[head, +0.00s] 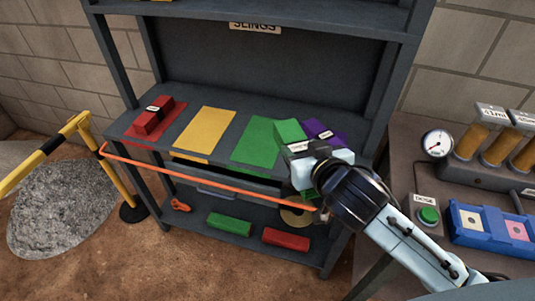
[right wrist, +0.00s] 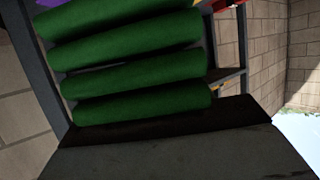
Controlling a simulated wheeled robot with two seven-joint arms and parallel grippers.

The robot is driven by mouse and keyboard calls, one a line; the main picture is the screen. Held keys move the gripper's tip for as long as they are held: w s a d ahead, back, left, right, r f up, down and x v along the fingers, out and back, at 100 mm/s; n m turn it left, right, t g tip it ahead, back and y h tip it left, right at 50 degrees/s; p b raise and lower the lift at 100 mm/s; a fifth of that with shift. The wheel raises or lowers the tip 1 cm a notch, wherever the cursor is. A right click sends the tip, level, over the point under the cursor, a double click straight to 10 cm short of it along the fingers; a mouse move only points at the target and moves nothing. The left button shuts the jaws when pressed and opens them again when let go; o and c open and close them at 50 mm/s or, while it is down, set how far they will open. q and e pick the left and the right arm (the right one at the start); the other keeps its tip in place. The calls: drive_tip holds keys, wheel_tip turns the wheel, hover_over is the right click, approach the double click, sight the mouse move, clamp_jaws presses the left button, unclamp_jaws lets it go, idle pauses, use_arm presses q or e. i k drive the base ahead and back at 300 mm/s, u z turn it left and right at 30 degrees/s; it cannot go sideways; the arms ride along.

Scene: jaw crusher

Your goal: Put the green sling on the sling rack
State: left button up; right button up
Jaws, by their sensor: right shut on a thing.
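The sling rack (head: 285,185) is a dark grey shelf unit with a "SLINGS" sign (head: 254,26). My right gripper (head: 312,163) is shut on the green sling (head: 288,131), a folded bundle with a white label. It is over the right part of the shelf, beside the green patch (head: 258,142); whether it touches the shelf is unclear. In the right wrist view, the green sling (right wrist: 130,70) shows as several thick rolls just beyond the jaws. The green patch looks bare where it shows. My left gripper is not in view.
A red sling (head: 152,117) lies on a red patch; the yellow patch (head: 204,132) is bare. An orange strap (head: 200,178) crosses the rack's front. Lower down lie a green block (head: 229,224) and red block (head: 286,239).

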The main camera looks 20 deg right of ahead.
sight(262, 139)
drive_tip(key=u, duration=1.1)
drive_tip(key=i, duration=0.55)
drive_tip(key=z, duration=0.7)
drive_tip(key=i, duration=0.4)
drive_tip(key=z, duration=0.5)
